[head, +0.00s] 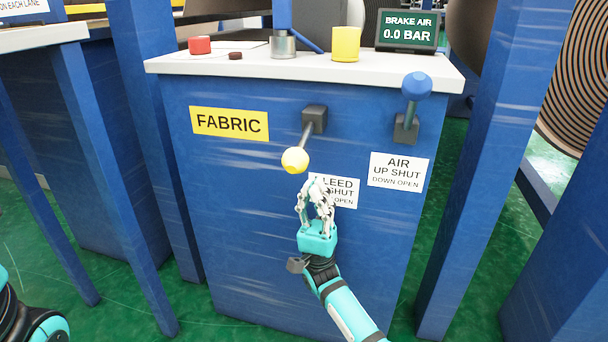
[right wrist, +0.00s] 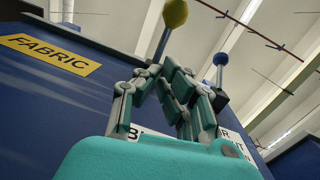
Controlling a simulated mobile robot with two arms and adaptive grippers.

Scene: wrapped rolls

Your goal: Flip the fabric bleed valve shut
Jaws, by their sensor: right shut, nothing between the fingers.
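The bleed valve is a lever with a yellow ball knob (head: 295,160) on a dark pivot block (head: 314,119), on the blue cabinet front (head: 240,220) beside the yellow FABRIC label (head: 229,123). Its lever points down and slightly left. My right gripper (head: 315,184) is shut and empty just below and right of the knob, in front of the bleed label (head: 345,192), partly hiding it. In the right wrist view the yellow knob (right wrist: 175,12) shows above the shut fingers (right wrist: 170,70), apart from them as far as I can tell. My left gripper is out of view.
A blue-knobbed air lever (head: 417,86) points up at the right, above its AIR label (head: 398,170). The white countertop (head: 240,66) holds a red block (head: 200,45), a yellow cup (head: 346,44) and a BRAKE AIR display (head: 407,31) reading 0.0 BAR. Blue posts (head: 490,140) flank the cabinet.

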